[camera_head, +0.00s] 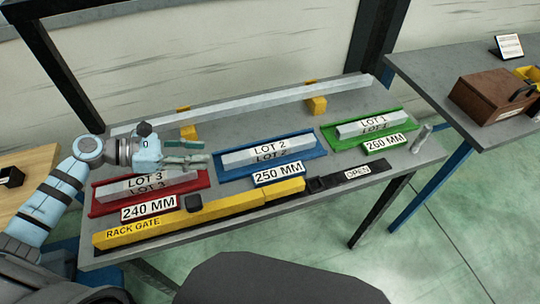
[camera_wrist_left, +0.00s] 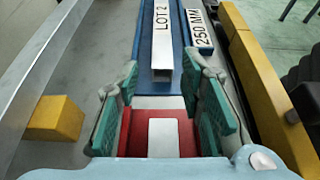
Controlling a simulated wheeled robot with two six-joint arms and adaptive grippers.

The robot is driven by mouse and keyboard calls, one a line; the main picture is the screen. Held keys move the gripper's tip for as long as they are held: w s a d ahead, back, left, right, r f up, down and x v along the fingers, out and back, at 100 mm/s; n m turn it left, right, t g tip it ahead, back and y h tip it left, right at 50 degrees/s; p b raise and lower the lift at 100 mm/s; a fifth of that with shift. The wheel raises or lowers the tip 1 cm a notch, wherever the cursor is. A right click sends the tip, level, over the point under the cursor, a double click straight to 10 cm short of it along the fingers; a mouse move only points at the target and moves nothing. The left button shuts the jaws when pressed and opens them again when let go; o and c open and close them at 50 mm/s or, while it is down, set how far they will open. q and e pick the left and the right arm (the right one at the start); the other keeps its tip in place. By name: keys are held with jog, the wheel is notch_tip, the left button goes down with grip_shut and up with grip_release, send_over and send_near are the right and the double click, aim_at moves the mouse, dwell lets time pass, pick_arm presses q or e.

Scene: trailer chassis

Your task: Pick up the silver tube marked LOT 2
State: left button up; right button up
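The silver tube marked LOT 2 (camera_head: 236,158) lies in a blue tray (camera_head: 313,160) in the middle of the bench, above a 250 MM label. In the left wrist view the tube (camera_wrist_left: 162,45) points away from me, its near open end close to the fingertips. My left gripper (camera_head: 206,151) is open and empty, above the inner end of the red tray (camera_head: 97,207) and to the left of the LOT 2 tube. In the left wrist view the fingers (camera_wrist_left: 164,68) stand apart on both sides of the tube's line. My right gripper is not in view.
The LOT 3 tube (camera_head: 118,190) lies in the red tray, the LOT 1 tube (camera_head: 352,131) in a green tray (camera_head: 411,120). A long silver bar (camera_head: 250,104) rests on yellow blocks (camera_head: 317,105) behind. A yellow rack gate (camera_head: 225,207) runs along the front edge.

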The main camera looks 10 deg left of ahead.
pick_arm(q)
jog(key=p, duration=0.1)
send_near(249, 153)
jog(key=x, duration=0.3)
jog(key=shift+w, duration=0.2)
jog(key=p+x, duration=0.1)
jog(key=x, duration=0.5)
jog(key=shift+s+d+f, duration=0.1)
jog(key=shift+s+d, duration=0.05)
grip_shut()
